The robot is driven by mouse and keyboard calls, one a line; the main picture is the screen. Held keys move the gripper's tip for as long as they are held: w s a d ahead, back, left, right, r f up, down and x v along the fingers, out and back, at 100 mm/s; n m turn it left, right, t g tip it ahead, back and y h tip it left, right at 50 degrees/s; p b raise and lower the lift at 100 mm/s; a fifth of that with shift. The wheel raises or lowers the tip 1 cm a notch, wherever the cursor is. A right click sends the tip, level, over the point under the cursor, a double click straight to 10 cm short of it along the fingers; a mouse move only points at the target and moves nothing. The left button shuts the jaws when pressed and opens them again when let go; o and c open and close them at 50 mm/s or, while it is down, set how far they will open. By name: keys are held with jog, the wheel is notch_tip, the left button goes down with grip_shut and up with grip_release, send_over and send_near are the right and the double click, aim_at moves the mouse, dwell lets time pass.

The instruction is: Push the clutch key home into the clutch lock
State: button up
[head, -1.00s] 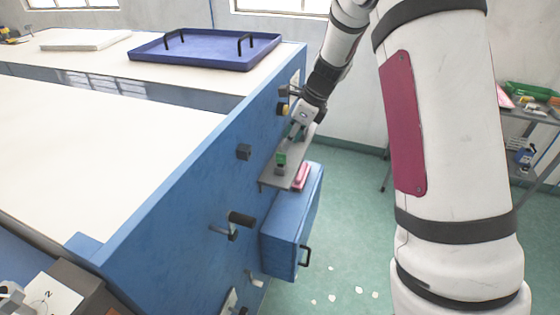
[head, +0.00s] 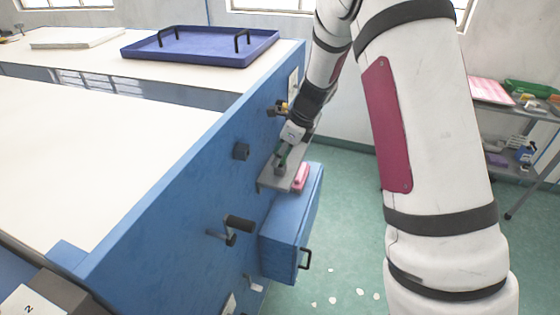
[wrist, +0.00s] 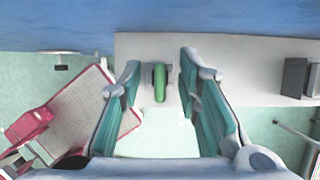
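The green clutch key (head: 282,156) stands on a small grey shelf (head: 270,182) on the side of the blue bench. It also shows in the wrist view (wrist: 160,84), upright between the fingers. My gripper (wrist: 156,85) is open, one finger on each side of the key, with a visible gap on both sides. In the head view my gripper (head: 286,148) is over the shelf and partly hides the key.
A pink block (head: 301,177) lies at the shelf's outer edge. Below are a blue drawer box (head: 290,237) and a black-handled crank (head: 238,222) on the panel. A blue tray (head: 202,47) sits on the bench. A cluttered rack (head: 535,125) stands right; the green floor is open.

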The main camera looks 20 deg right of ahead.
aim_at(276, 152)
grip_shut()
jog(key=shift+r, duration=0.95)
jog(key=shift+r, duration=0.35)
jog(key=shift+r+p, duration=0.35)
jog(key=shift+r, duration=0.2)
jog(key=shift+r+p, duration=0.35)
jog(key=shift+r, duration=1.6)
jog(key=shift+s, duration=0.1)
